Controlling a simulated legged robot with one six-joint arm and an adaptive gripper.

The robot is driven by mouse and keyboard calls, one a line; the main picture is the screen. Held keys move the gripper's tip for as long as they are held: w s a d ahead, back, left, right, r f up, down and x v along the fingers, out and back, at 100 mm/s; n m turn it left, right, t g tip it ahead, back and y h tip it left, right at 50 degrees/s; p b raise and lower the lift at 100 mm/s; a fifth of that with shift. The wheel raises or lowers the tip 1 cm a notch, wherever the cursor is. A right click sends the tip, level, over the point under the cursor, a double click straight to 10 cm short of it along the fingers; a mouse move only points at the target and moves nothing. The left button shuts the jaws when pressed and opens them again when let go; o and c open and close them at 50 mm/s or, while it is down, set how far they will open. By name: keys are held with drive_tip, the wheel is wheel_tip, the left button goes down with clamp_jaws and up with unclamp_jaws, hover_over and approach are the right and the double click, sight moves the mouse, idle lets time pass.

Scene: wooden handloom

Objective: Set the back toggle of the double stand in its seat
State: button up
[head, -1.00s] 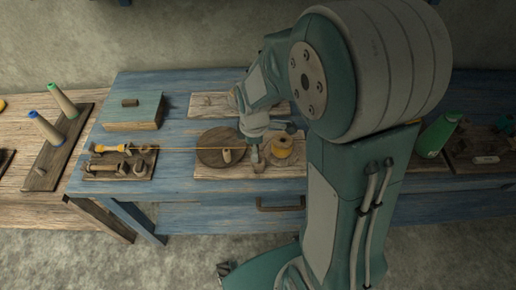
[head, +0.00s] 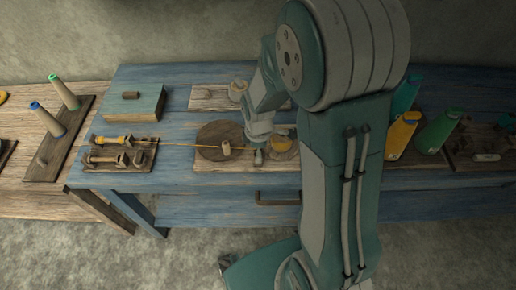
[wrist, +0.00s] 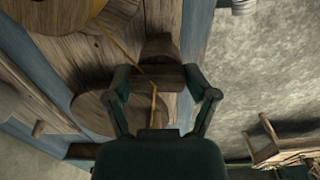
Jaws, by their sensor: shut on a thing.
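A dark rack (head: 112,167) on the left of the blue table bears a yellow bobbin (head: 112,140) at the back, a brown bobbin in front and small upright wooden pieces (head: 138,158) at their right ends. I take it for the double stand, but cannot be sure. Its toggles are too small to tell apart. My gripper (head: 258,157) is low over the front board, far right of the rack. In the wrist view my gripper (wrist: 162,88) is shut on a brown wooden piece (wrist: 155,77). A yellow thread (wrist: 140,67) runs to it.
A round dark disc (head: 215,134) with a small wooden peg (head: 226,149) lies left of my gripper. A yellow spool (head: 281,143) is partly hidden by my arm. A wooden box (head: 132,103) stands behind the rack. Orange (head: 402,135) and green (head: 438,133) bottles stand at right.

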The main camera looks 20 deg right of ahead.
drive_tip(key=o, duration=0.9)
drive_tip(key=shift+w+a+f, duration=0.1)
drive_tip(key=shift+a, duration=0.15)
wheel_tip(320, 180, up, 12)
drive_tip(key=shift+f, duration=0.1)
